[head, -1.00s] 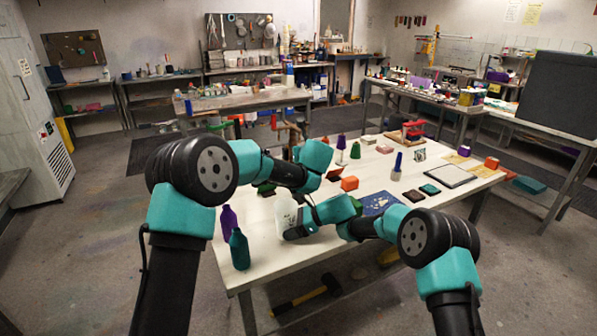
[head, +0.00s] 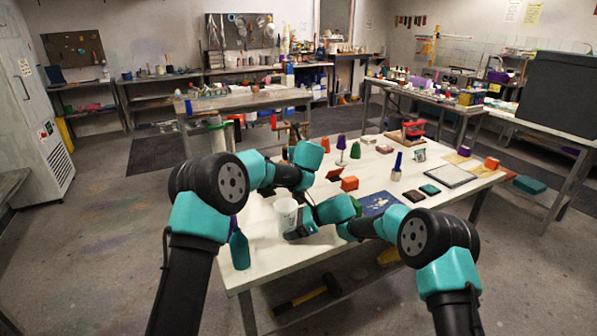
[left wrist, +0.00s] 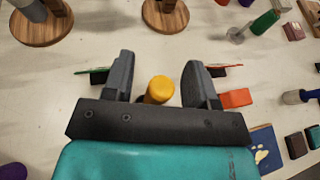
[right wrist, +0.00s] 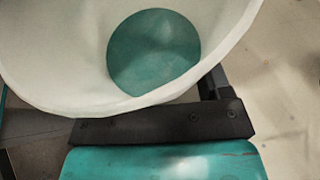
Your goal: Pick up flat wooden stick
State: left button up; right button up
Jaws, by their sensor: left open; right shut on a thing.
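I cannot make out a flat wooden stick in any view. My right gripper (head: 303,222) is shut on a white cup-like bucket (head: 284,216) at the near side of the white table. In the right wrist view the bucket (right wrist: 60,85) fills the top, open towards the camera, with a round teal area inside. My left gripper (left wrist: 158,62) is open above the table. A yellow round-topped thing (left wrist: 160,88) shows between its fingers, apart from both. In the head view my left fingers are hard to make out behind the arm.
A teal bottle (head: 239,250) stands at the table's near left corner. An orange block (head: 349,184) and a blue patterned card (head: 378,203) lie right of the grippers. Round wooden bases (left wrist: 40,28) stand beyond my left gripper.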

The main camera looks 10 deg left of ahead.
pick_arm(q)
jog(key=shift+w+a+f, duration=0.15)
jog(key=shift+w, duration=0.2)
grip_shut()
dwell(0.5)
